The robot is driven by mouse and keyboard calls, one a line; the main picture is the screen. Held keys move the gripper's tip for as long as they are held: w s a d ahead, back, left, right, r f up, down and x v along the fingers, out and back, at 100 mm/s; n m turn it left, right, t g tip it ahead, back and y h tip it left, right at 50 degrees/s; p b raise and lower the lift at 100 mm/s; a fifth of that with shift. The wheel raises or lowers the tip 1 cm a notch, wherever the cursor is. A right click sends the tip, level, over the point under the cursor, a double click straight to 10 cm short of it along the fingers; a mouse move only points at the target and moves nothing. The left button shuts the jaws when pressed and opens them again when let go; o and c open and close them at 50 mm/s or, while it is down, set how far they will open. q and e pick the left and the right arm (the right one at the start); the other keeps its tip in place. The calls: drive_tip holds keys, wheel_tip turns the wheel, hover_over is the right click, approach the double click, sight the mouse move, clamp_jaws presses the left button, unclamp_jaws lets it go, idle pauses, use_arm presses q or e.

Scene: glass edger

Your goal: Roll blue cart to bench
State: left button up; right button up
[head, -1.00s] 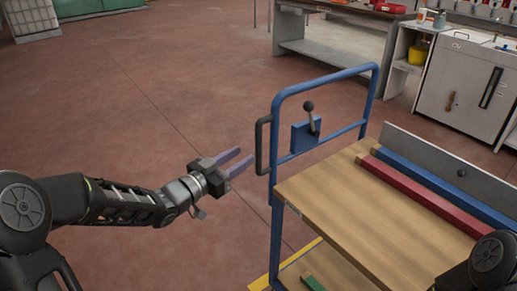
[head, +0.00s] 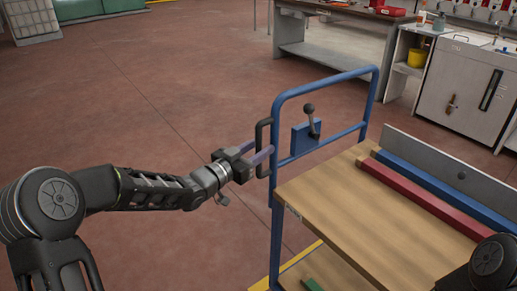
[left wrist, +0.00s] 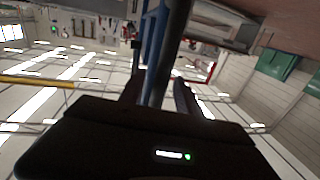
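The blue cart (head: 371,76) stands at the right in the head view, with a tubular blue frame, a wooden deck and a dark side handle (head: 260,133). My left gripper (head: 262,157) is at this handle, with its purple fingers apart on either side of the upright bar. In the left wrist view the dark handle bar (left wrist: 173,55) runs between the fingers (left wrist: 160,95), which look open. Contact with the bar cannot be told. A grey bench (head: 330,57) with a dark top stands at the back. My right gripper is out of view; part of my right arm shows at lower right.
A red bar (head: 420,195) and a blue bar (head: 440,185) lie on the cart's deck. A lever (head: 311,120) sits on the cart's frame. A grey cabinet (head: 465,95) stands at the back right. The floor left of the cart is clear.

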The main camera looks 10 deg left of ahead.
use_arm(q)
clamp_jaws()
idle(1.3)
